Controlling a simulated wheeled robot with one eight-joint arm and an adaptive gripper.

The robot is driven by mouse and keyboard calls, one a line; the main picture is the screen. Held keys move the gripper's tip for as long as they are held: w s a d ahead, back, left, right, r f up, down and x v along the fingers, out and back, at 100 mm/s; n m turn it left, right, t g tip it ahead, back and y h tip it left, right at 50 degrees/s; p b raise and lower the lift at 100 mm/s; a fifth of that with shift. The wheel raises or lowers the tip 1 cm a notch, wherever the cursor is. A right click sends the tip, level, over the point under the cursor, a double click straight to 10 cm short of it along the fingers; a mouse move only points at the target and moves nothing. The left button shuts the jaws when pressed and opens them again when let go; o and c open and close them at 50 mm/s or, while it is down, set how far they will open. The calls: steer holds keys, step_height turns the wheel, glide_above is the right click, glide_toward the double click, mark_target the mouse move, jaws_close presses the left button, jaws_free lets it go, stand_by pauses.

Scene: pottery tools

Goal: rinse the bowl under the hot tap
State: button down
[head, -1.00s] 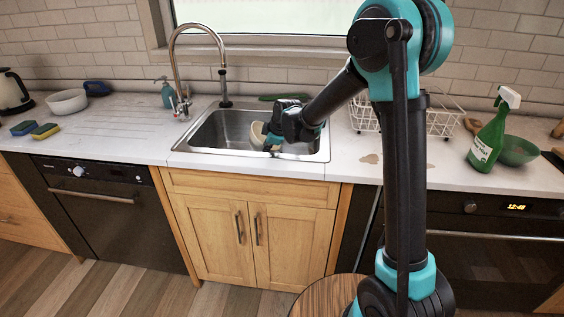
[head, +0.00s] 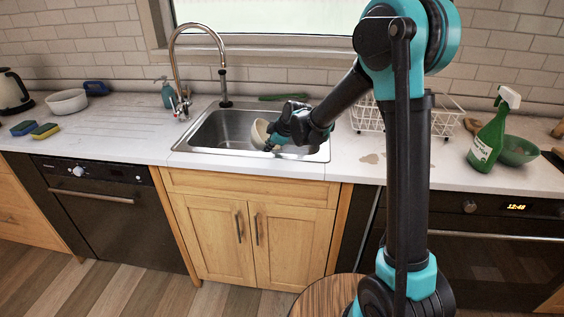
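A cream bowl (head: 259,134) is tilted on its side above the right part of the steel sink (head: 215,131). My gripper (head: 272,140) is at the bowl's right side and appears shut on its rim. The fingers hide part of the bowl, and its inside is hard to see. The tap (head: 183,42) is a tall curved spout at the back left of the sink, its nozzle left of the bowl. Its handle and base (head: 181,106) are on the counter at the sink's left corner. No water shows from the nozzle.
A white bowl (head: 67,101), sponges (head: 45,131) and a kettle (head: 13,92) stand on the left counter. A wire rack (head: 368,117), green spray bottle (head: 488,140) and green bowl (head: 519,151) are at the right. The counter left of the sink is mostly clear.

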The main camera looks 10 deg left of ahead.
steer(key=shift+d+r+y, duration=0.15)
steer(key=shift+r+y, duration=0.1)
steer(key=shift+y, duration=0.35)
steer(key=shift+d+r+m+y+b, duration=0.2)
steer(key=shift+d+r+y, duration=0.15)
steer(key=shift+r, duration=0.2)
steer(key=shift+d+r+m+y+b, duration=0.25)
steer(key=shift+r+y, duration=0.1)
steer(key=shift+r, duration=0.15)
stand_by(0.5)
steer(key=shift+d+r+t+y, duration=0.15)
steer(key=shift+d+t+y, duration=0.15)
steer(key=shift+y, duration=0.3)
